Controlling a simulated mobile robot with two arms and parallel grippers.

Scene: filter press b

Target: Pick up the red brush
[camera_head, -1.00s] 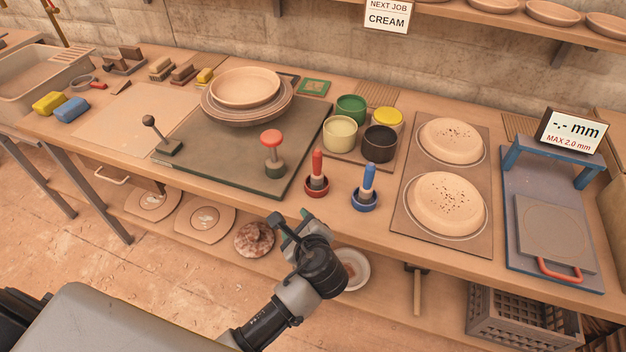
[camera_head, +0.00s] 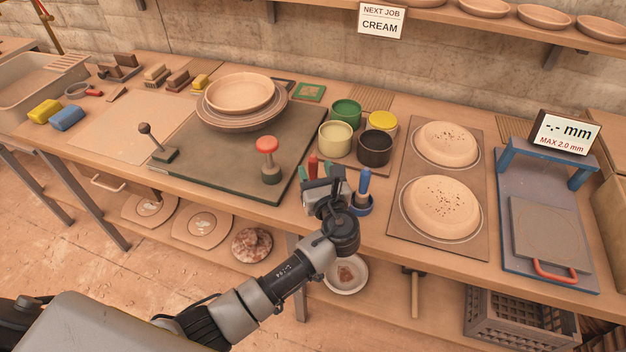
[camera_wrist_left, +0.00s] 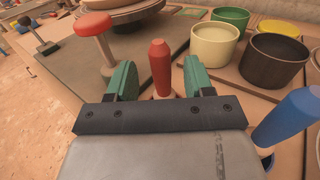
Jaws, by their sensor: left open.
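The red brush (camera_head: 313,165) stands upright near the front edge of the bench, mostly hidden behind my left gripper (camera_head: 322,178) in the head view. In the left wrist view the red brush (camera_wrist_left: 160,68) shows its red handle and pale collar between the two green fingers of my left gripper (camera_wrist_left: 158,78). The fingers are open, with a gap on both sides of the handle. The brush's lower end is hidden by the gripper body. My right gripper is not in view.
A blue brush (camera_head: 364,183) stands in its blue holder close on the right. A red-topped knob (camera_head: 267,150) is to the left. Several glaze pots, including a cream one (camera_head: 335,140) and a dark one (camera_head: 374,149), stand behind.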

